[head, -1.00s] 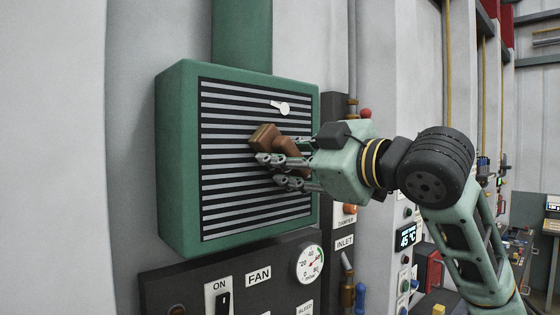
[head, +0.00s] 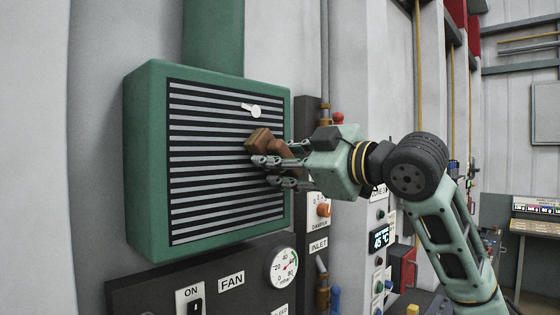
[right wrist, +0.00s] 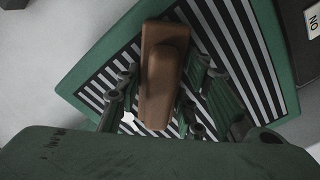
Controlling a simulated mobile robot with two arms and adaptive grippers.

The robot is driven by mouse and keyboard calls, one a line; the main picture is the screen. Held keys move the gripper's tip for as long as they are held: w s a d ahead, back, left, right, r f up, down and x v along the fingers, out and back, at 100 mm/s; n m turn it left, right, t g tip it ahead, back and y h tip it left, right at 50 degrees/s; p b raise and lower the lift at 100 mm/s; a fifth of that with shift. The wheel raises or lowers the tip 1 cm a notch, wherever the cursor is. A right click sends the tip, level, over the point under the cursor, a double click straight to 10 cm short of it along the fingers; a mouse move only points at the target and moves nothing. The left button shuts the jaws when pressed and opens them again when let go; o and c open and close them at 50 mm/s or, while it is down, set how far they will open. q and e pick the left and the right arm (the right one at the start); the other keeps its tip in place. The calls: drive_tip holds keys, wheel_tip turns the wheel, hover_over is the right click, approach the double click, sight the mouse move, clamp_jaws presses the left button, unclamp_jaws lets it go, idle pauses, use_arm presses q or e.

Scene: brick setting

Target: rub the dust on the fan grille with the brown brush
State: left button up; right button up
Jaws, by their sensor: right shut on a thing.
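The fan grille (head: 205,205) is a panel of dark and light slats set in a green housing (head: 145,160) on the wall. My right gripper (head: 270,172) is at the right part of the grille, shut on the brown brush (head: 259,138). The brush also shows in the right wrist view (right wrist: 163,75), between the fingers, its far end over the slats. I cannot tell whether it touches them. I make out no distinct dust on the slats. A white piece (head: 251,110) sits on the upper part of the grille. My left gripper is not in view.
Below the housing is a dark FAN panel (head: 235,262) with an ON switch (head: 195,305) and a round gauge (head: 283,268). A narrow panel right of the housing carries an orange knob (head: 323,210). A pale wall flanks the housing on the left.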

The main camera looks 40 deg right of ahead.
drive_tip(key=shift+s+d+f+b, duration=0.1)
drive_tip(key=shift+s+b, duration=0.3)
drive_tip(key=shift+s, duration=0.55)
drive_tip(key=shift+s+d+b, duration=0.15)
drive_tip(key=shift+s+b, duration=0.05)
drive_tip(key=shift+s, duration=0.8)
drive_tip(key=shift+s+d+b, duration=0.1)
drive_tip(key=shift+s+b, duration=0.05)
drive_tip(key=shift+s, duration=0.8)
drive_tip(key=shift+s, duration=0.1)
drive_tip(key=shift+s+d+b, duration=0.2)
drive_tip(key=shift+s+b, duration=0.1)
drive_tip(key=shift+s, duration=1.2)
drive_tip(key=shift+w, duration=0.1)
